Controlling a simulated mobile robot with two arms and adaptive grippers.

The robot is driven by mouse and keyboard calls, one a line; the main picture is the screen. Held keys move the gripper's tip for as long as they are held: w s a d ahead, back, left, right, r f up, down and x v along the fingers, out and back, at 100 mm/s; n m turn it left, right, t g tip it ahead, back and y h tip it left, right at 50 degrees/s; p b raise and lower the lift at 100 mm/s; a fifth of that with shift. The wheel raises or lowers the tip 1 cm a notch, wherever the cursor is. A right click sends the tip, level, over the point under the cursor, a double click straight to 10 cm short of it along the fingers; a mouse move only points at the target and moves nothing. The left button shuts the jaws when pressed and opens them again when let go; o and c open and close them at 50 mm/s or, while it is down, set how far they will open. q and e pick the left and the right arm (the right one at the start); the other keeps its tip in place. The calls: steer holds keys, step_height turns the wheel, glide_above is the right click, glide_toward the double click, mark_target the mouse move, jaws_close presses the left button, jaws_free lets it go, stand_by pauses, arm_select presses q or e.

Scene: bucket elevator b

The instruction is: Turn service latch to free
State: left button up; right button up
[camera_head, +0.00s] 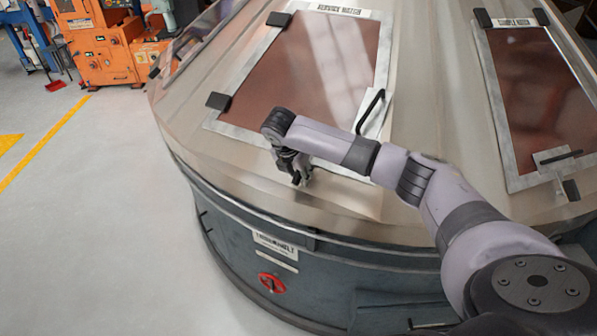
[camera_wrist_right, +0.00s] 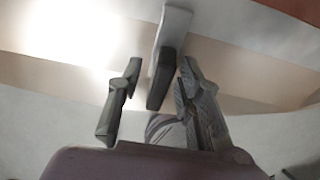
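The service hatch (camera_head: 300,65) is a brown panel in a pale frame on the sloping top of the drum housing, with its label at the top. My right gripper (camera_head: 297,180) points down at the hatch's lower edge. In the right wrist view the right gripper (camera_wrist_right: 160,78) is open. A narrow bar with a dark end, seemingly the service latch (camera_wrist_right: 163,72), stands between its two fingers, with visible gaps on both sides. In the head view my gripper and arm hide the latch. My left gripper is not in view.
A black handle (camera_head: 371,110) stands on the service hatch's right side, close to my forearm. The sample hatch (camera_head: 545,95) lies to the right. A red knob (camera_head: 271,283) is on the dark lower side. An orange machine (camera_head: 98,45) stands at back left; the left floor is clear.

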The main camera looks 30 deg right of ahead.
steer(key=shift+c, duration=0.3)
jaws_close()
steer(key=shift+m, duration=0.3)
steer(key=m+t, duration=0.1)
steer(key=m, duration=0.6)
steer(key=shift+s+m+t, duration=0.1)
steer(key=shift+m+t, duration=0.2)
steer(key=shift+t, duration=0.1)
steer(key=m+t, duration=0.1)
steer(key=m, duration=0.3)
steer(key=shift+m+t+h, duration=0.4)
steer(key=shift+m+t, duration=0.1)
steer(key=shift+m, duration=2)
